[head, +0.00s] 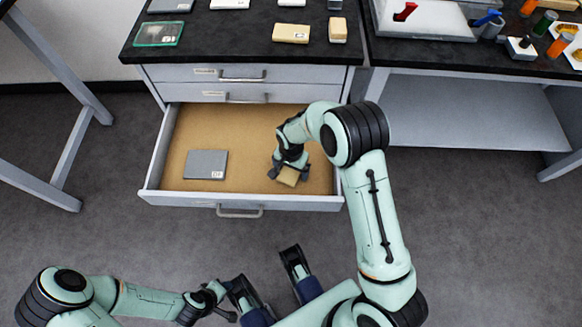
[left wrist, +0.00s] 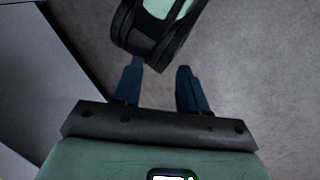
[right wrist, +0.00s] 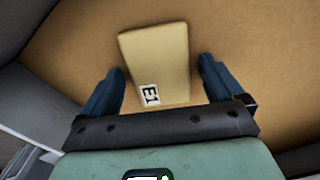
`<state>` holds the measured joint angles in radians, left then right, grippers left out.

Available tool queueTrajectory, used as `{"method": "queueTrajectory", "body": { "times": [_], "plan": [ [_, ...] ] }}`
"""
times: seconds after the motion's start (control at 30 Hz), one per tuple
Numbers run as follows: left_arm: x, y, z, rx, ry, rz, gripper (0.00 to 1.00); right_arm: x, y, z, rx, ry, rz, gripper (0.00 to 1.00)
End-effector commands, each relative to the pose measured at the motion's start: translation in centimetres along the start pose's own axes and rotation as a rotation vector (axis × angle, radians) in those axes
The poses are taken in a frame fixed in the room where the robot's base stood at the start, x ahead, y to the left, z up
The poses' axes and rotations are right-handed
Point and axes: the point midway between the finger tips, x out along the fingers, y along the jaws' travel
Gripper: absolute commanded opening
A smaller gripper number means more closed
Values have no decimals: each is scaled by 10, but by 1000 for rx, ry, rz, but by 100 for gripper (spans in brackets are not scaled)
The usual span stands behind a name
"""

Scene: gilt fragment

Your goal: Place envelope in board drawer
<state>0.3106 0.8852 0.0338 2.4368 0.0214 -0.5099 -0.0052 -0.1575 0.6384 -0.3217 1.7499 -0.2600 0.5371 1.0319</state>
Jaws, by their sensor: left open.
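The tan envelope (head: 288,177) lies in the right part of the open drawer (head: 230,172). In the right wrist view the envelope (right wrist: 156,60) shows a white label with black print near its lower edge. My right gripper (head: 289,173) is low in the drawer over the envelope. Its fingers (right wrist: 160,85) are open, one on each side, with visible gaps to the envelope. A grey board (head: 205,164) with a small label lies flat in the drawer's left part. My left gripper (head: 228,302) is open and empty, low in front of the drawer; its fingers (left wrist: 160,80) show apart.
Two shut drawers (head: 215,74) sit above the open one. The black worktop (head: 240,45) carries a green-lidded case (head: 158,33), tan packets (head: 291,33) and grey items. A white tray (head: 425,20) and bottles stand on the right bench. The drawer's middle is bare.

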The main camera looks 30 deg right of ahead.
Motion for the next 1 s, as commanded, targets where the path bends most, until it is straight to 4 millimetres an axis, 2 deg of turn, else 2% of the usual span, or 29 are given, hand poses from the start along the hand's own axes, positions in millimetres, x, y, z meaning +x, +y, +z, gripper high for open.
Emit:
{"method": "queueTrajectory", "body": {
  "times": [0.27,0.37,0.47,0.8,1.0],
  "plan": [
    [-1,0,1,0,-2,0,43,-1,0,0,0,0,0,94],
    [-4,1,4,1,-12,1,43,-7,0,0,1,0,-1,94],
    [-8,3,9,2,-26,2,43,-22,-1,0,0,2,-4,94],
    [-28,10,38,9,-108,5,43,-95,-1,0,-1,2,-4,94],
    [-34,11,47,11,-135,6,43,-119,0,0,0,0,-1,94]
  ]
}}
